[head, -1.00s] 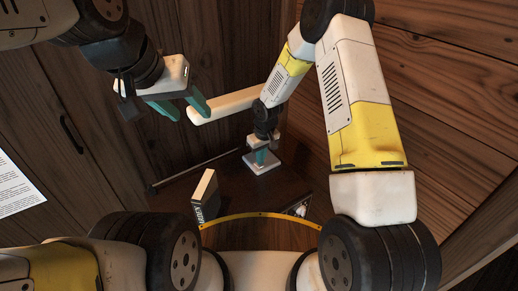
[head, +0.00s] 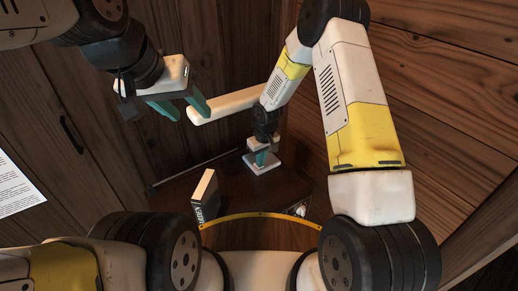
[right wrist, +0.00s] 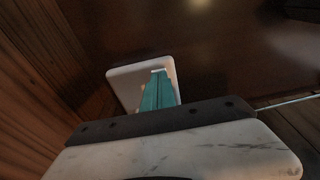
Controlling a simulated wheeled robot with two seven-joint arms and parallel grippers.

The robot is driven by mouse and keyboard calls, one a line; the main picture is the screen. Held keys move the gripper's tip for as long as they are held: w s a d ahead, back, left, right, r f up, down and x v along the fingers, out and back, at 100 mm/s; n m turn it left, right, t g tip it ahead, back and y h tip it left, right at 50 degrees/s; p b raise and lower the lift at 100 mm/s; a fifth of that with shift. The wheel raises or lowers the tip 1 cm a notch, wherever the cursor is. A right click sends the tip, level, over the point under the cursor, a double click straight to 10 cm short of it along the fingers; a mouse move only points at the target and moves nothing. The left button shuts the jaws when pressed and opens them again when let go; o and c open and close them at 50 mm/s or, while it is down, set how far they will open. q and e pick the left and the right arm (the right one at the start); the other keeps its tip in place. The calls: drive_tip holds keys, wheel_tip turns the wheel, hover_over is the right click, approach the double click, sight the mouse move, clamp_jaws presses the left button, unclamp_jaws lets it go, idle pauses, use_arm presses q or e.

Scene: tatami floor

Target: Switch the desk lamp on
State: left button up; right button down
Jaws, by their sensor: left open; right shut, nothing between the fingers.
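The desk lamp is white. Its long bar-shaped head (head: 228,106) reaches left in the head view, and its square base (head: 273,166) rests on the dark desk top. The base also shows in the right wrist view (right wrist: 122,84). My right gripper (head: 261,161) is shut and empty, pointing down at the base. In the right wrist view its teal fingertips (right wrist: 159,73) overlap the base; I cannot tell whether they touch it. The fingers hide part of the base, and my arm hides the lamp's stem. My left gripper (head: 187,109) is open and empty near the head's left end.
An upright book (head: 204,196) stands on the desk top (head: 240,190), left of the base. A small dark object with a pale picture (head: 300,210) lies at the desk's right front. Wooden walls rise close behind and to the right. A printed sheet (head: 17,187) hangs at the left.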

drive_tip(key=shift+f, duration=0.2)
drive_tip(key=shift+r, duration=3.5)
drive_tip(key=shift+s, duration=0.1)
